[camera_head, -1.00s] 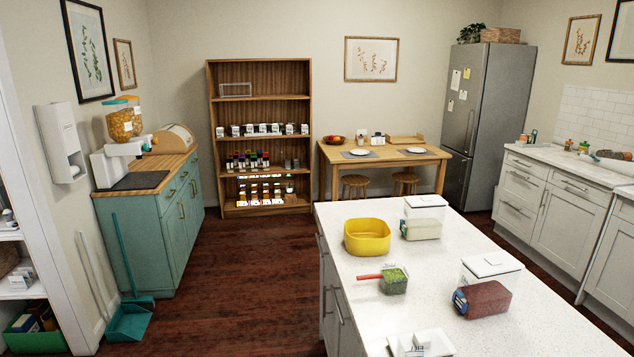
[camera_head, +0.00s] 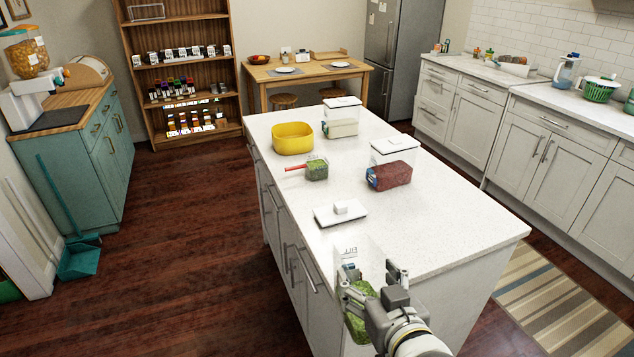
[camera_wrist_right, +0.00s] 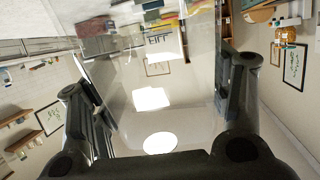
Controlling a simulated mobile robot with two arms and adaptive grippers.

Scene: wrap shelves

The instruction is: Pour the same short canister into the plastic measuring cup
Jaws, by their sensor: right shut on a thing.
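My right gripper (camera_head: 369,281) is shut on a clear canister (camera_head: 347,256) with a FILL label and green contents in its lower part. It holds the canister at the front edge of the white island. In the right wrist view the clear canister (camera_wrist_right: 165,75) stands between the two dark fingers (camera_wrist_right: 160,105). The clear measuring cup (camera_head: 317,170), with a red handle pointing left, stands on the island and has green contents. It is farther back than the held canister and apart from it. My left gripper is not in view.
A white lid (camera_head: 340,213) lies on the island (camera_head: 440,215) between the held canister and the cup. A yellow bowl (camera_head: 292,138), a container with pale contents (camera_head: 341,128) and one with red contents (camera_head: 392,176) stand behind. The island's front right is clear.

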